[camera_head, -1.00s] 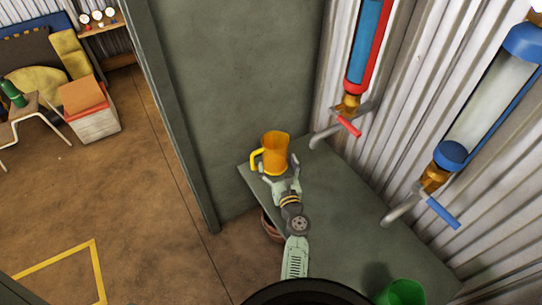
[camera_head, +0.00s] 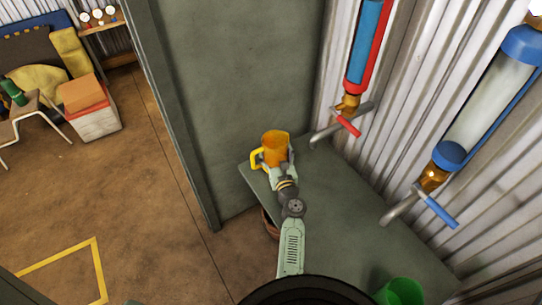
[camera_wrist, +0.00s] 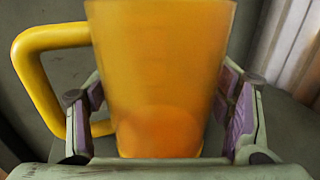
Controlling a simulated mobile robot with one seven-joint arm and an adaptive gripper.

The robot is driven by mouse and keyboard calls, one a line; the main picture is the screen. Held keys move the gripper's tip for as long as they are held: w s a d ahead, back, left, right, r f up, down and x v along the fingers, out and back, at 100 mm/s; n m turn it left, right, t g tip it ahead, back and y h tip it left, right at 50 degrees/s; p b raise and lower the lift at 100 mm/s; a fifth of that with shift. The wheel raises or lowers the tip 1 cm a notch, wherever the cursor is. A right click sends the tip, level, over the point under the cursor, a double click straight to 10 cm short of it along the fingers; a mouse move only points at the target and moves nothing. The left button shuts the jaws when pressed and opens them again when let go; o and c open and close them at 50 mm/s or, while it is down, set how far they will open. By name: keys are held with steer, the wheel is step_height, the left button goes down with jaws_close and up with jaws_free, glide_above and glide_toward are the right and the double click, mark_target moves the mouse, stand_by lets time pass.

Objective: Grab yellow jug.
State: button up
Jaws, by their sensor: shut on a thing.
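The yellow jug (camera_head: 275,147) stands upright at the far left corner of the grey-green counter (camera_head: 340,215) in the head view. Its handle points left. My gripper (camera_head: 277,163) is at the jug's near side, shut on its body. In the wrist view the jug (camera_wrist: 160,80) fills the middle, with its handle on the left. The gripper's fingers (camera_wrist: 165,115) lie on both sides of the body, the left one between handle and body. An orange patch shows low on the jug. The head view hides the far finger contacts.
A green cup (camera_head: 400,292) stands at the counter's near end. Above the counter hang a tap with a red handle (camera_head: 348,126) and one with a blue handle (camera_head: 440,211). A grey-green wall panel (camera_head: 230,90) rises behind the jug. A brown pot (camera_head: 270,223) is partly hidden below the counter.

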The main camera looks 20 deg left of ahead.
steer(key=c, duration=0.4)
steer(key=shift+r, duration=0.1)
